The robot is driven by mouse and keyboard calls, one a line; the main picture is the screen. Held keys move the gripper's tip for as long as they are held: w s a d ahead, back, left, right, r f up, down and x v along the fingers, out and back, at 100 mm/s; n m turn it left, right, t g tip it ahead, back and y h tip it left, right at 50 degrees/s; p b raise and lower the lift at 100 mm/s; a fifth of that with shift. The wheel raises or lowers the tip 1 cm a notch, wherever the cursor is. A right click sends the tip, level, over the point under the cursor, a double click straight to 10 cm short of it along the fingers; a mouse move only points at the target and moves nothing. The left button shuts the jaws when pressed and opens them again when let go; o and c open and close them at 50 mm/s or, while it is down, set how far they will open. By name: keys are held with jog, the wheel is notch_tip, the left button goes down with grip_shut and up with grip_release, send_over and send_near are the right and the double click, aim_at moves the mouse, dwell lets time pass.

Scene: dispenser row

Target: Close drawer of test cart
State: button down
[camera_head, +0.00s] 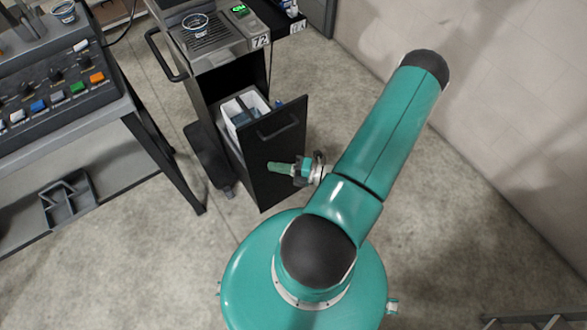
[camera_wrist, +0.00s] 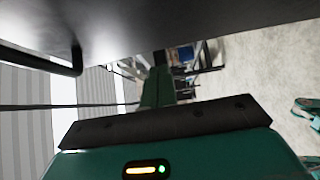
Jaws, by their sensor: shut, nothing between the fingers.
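The test cart (camera_head: 235,55) is a dark cart with a machine on top. Its tall black drawer (camera_head: 275,160) is pulled open toward me and has a bar handle on its front. White bins (camera_head: 240,108) show inside it. My gripper (camera_head: 273,167) is shut and empty, in front of the drawer's front panel, below the handle. I cannot tell whether it touches the panel. In the wrist view, the dark panel (camera_wrist: 190,25) fills the top, with the handle (camera_wrist: 50,60) at the left and my green fingers (camera_wrist: 158,88) in the middle.
A grey workbench (camera_head: 60,105) with a button console stands at the left. A pale wall (camera_head: 500,110) runs along the right. A cup (camera_head: 195,22) sits on the machine's tray.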

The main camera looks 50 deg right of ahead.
jog(key=shift+w+d, duration=0.25)
jog(key=shift+w, duration=0.85)
jog(key=shift+w+d, duration=0.2)
jog(key=shift+w, duration=0.85)
